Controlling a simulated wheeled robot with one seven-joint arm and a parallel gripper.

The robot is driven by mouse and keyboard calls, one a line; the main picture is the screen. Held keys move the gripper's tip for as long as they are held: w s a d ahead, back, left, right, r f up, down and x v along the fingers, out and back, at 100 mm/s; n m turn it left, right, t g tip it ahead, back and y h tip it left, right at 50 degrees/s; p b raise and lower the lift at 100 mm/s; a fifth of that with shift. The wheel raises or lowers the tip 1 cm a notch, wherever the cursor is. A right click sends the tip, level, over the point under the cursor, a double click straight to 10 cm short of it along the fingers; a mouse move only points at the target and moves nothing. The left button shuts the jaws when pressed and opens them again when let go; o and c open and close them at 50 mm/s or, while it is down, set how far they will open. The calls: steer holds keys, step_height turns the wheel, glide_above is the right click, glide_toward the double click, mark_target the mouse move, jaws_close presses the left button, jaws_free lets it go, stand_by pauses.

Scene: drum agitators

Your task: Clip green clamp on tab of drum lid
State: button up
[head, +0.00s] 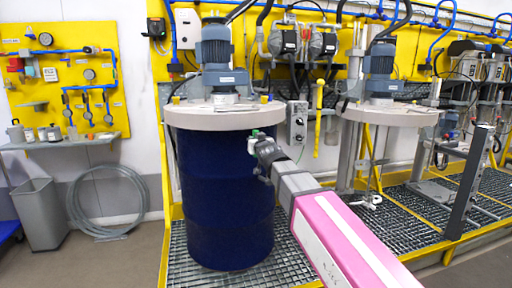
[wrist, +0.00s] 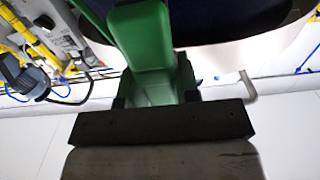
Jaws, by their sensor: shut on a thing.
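A blue drum (head: 222,195) stands on a floor grating, with a round pale lid (head: 205,116) on top that carries a motor. My gripper (head: 256,142) is at the drum's upper front right, just below the lid rim. It is shut on the green clamp (wrist: 148,45), which fills the middle of the wrist view. In the head view only a small bit of green (head: 254,133) shows at the gripper tip, near the rim. The lid's tab cannot be made out, and I cannot tell whether the clamp touches it. The drum's dark underside or wall shows at the top of the wrist view.
A second agitator lid with a motor (head: 380,112) stands to the right, with yellow rails and a dark post (head: 470,185). A grey bin (head: 40,213) and coiled hose (head: 108,205) are at left. A control box (head: 297,122) is close behind my gripper.

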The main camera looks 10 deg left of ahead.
steer(key=shift+r, duration=0.45)
steer(key=v, duration=1.2)
stand_by(0.4)
